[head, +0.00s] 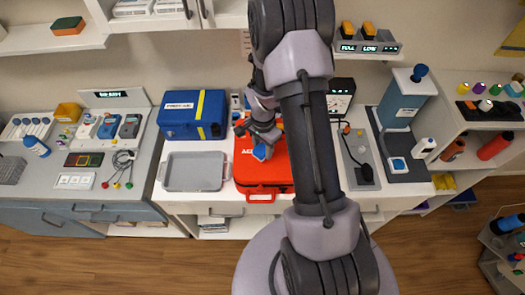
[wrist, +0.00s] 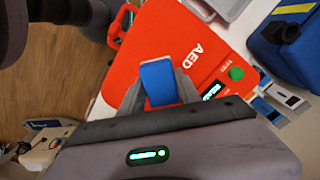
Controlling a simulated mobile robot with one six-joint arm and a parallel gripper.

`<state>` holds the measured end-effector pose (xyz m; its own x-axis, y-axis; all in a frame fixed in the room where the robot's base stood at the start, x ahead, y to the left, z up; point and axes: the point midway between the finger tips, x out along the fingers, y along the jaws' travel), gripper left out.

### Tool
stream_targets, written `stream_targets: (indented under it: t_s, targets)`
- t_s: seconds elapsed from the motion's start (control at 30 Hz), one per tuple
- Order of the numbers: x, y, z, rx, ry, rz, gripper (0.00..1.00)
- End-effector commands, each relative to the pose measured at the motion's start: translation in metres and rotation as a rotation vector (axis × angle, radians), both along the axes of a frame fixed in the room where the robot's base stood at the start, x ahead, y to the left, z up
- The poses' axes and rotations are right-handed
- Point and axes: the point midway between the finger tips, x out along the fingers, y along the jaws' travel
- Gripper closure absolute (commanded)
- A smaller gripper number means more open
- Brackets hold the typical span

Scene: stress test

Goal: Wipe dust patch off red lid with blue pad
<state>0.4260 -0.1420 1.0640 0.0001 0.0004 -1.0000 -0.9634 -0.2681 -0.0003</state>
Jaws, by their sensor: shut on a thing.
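The red AED case with its red lid (head: 263,182) lies flat on the white counter, its handle toward the front. In the wrist view the lid (wrist: 160,35) shows white AED lettering, a green button and a small lit display. My gripper (head: 261,146) is over the lid, shut on the blue pad (head: 260,152). In the wrist view the pad (wrist: 157,80) sits between the grey fingers, over the lid; I cannot tell whether it touches. I cannot make out a dust patch; my arm and gripper hide part of the lid.
A grey tray (head: 194,172) is close left of the case. A blue first-aid box (head: 193,114) stands behind the tray. A grey device with a black cable (head: 362,160) is to the right. Shelves (head: 50,38) hang above the counter.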

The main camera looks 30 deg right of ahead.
Motion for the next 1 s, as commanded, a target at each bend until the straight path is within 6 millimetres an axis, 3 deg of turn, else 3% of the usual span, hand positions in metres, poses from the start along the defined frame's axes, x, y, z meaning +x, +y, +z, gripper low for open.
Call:
stream_targets:
  t_s: [0.4, 1.0]
  targets:
    - [0.005, -0.003, 0.035, -0.001, 0.0, 0.005, 0.98]
    - [0.005, -0.003, 0.034, 0.0, 0.0, 0.005, 0.98]
